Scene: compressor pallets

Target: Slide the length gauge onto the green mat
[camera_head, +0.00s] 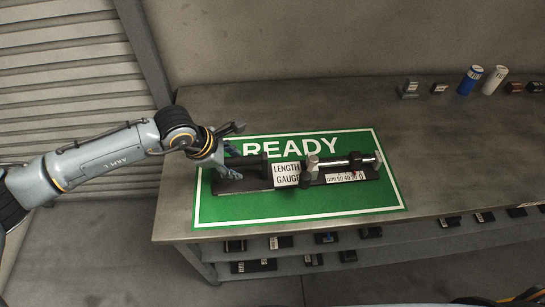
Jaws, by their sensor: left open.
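The length gauge (287,174) is a long black base with a white "LENGTH GAUGE" label, a metal rod and a small scale strip. It lies on the green mat (300,208), which has a white border and the word "READY". The whole gauge appears to be within the mat's border. My left gripper (236,152) is open over the mat's left part, close to the gauge's left end. I cannot tell whether it touches the gauge. My right gripper is not in view.
The mat lies on a grey workbench (450,150). A blue can (470,80), a white can (495,80) and several small dark blocks stand along its back right. Small parts sit on a shelf (390,262) below the front edge. The bench right of the mat is clear.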

